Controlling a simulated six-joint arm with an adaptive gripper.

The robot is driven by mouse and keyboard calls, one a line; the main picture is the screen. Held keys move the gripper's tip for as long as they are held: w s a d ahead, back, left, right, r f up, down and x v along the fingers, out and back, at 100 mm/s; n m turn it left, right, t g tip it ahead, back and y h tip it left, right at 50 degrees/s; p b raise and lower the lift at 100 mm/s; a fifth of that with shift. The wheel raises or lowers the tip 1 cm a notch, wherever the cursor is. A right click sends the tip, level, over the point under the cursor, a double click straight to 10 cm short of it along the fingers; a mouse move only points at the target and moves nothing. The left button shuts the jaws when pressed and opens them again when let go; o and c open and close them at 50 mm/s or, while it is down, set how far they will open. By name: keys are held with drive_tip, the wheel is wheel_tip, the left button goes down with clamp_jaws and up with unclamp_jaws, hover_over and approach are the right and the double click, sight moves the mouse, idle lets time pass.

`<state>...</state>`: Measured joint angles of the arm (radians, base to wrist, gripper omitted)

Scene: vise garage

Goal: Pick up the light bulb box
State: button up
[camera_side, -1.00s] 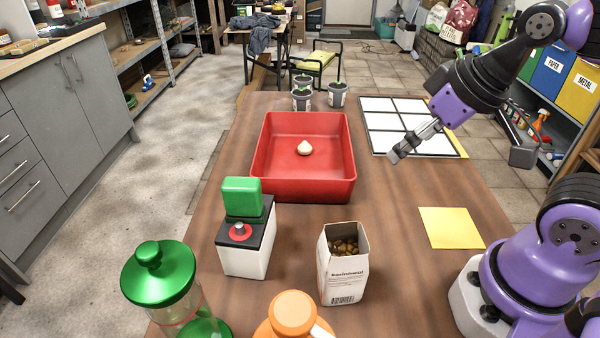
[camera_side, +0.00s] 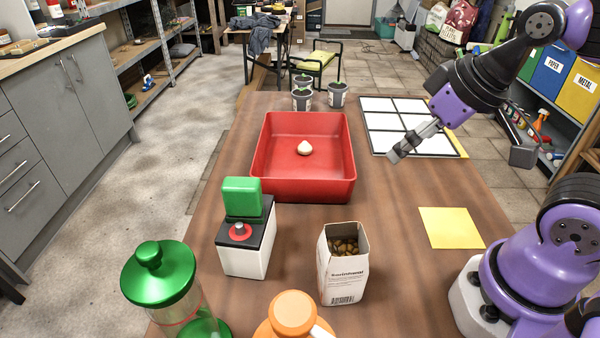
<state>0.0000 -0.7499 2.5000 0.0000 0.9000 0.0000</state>
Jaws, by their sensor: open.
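No box that I can clearly identify as a light bulb box shows. The only box-like carton is a white open-topped one (camera_side: 343,268) at the front middle of the table, with printing on its side and small brown pieces inside. My gripper (camera_side: 402,151) is in the air at the right, beyond the carton and right of the red tray (camera_side: 303,190). It is open and nothing shows in it. It is well apart from the carton. A small pale, bulb-shaped item (camera_side: 304,148) lies in the tray.
A white device with a green top (camera_side: 243,200) and a green-lidded jar (camera_side: 160,275) stand at left. An orange-topped item (camera_side: 292,313) is at the front edge. A yellow sheet (camera_side: 450,228), white grid panel (camera_side: 400,115) and several small pots (camera_side: 302,98) are on the table.

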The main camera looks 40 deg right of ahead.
drive_tip(key=m+g, duration=0.5)
drive_tip(key=m, duration=0.2)
hover_over(343, 254)
drive_tip(key=s+a, duration=0.2)
drive_tip(key=f, duration=0.1)
drive_tip(key=shift+g, duration=0.3)
drive_tip(key=f, duration=1.1)
drive_tip(key=shift+w+a, duration=0.2)
drive_tip(key=shift+a, duration=0.05)
drive_tip(key=shift+r, duration=0.1)
drive_tip(key=c, duration=1.1)
